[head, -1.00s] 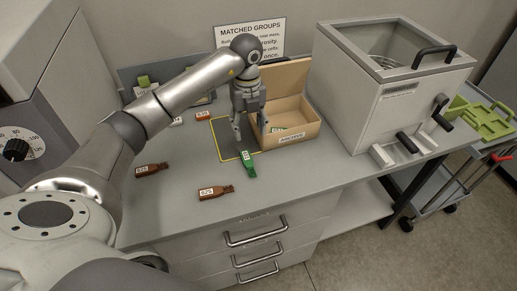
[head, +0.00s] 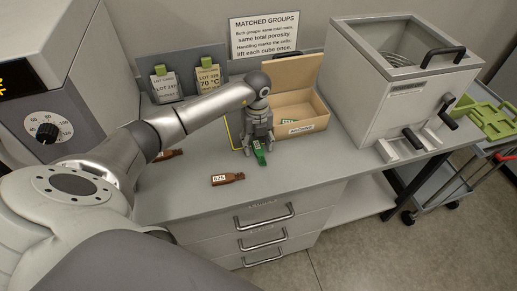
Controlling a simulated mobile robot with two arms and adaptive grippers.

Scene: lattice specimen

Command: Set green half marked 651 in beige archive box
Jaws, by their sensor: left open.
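The green half (head: 260,154) lies on the bench in front of the beige archive box, with a small pale label whose number is too small to read. My left gripper (head: 257,150) is open and pointing down right at the green half, its fingers around or just above the piece; I cannot tell whether they touch it. The beige archive box (head: 305,128) stands just right of the gripper with its lid up at the back. My right gripper is not in view.
A brown half marked 825 (head: 227,179) lies at the front, and another brown piece (head: 167,155) is partly behind my left arm. A yellow-edged dark mat (head: 231,132) is mostly hidden. A grey lidded machine (head: 400,90) stands right of the box. The front right bench is clear.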

